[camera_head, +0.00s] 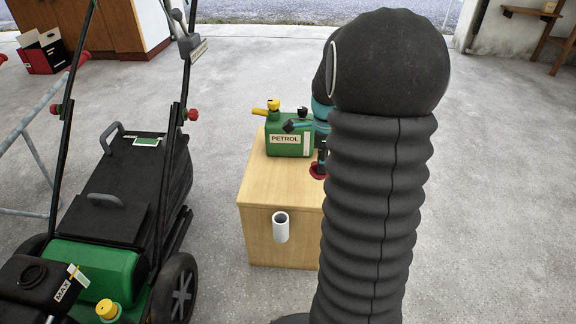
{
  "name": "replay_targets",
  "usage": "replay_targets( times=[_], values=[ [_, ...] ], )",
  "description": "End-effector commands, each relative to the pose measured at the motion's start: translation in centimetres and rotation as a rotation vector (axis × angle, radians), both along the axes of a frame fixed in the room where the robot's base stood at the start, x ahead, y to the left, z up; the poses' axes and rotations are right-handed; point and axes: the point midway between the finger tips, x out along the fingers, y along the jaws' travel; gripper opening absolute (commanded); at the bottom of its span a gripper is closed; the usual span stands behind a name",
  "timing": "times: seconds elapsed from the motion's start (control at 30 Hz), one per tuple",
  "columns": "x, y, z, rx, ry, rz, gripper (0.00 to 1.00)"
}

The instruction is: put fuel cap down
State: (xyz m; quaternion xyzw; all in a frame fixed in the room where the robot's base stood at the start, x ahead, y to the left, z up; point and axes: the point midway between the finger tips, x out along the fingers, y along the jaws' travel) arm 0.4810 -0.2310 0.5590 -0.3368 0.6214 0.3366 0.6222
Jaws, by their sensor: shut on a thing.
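A red cap-like piece (317,171), which looks like the fuel cap, shows at the tip of my gripper (321,162). My gripper is small and mostly hidden behind my dark ribbed arm, and it is shut on this piece. The piece appears over the right part of the wooden box top (256,178); I cannot tell whether it touches the top. The mower's black fuel tank (38,285) with a MAX tag (70,283) is at the lower left, and its round opening or neck (32,275) shows on top.
A green petrol can (288,141) with a yellow cap and spout stands at the back of the box top. A white tube (281,227) is on the box's front. The lawn mower (125,190) fills the left. Concrete floor (500,180) is open at right.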

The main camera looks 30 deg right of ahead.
Motion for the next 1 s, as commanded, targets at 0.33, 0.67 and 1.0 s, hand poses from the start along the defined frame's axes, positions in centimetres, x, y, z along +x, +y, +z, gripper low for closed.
replay_targets(
  times=[0.33,0.67,1.0],
  values=[
    [5.3,3.5,-3.9,0.001,0.004,0.003,0.00],
    [9.2,6.0,-6.6,0.001,0.001,0.000,0.00],
    [9.4,6.2,-9.5,0.001,0.003,-0.001,0.00]
  ],
)
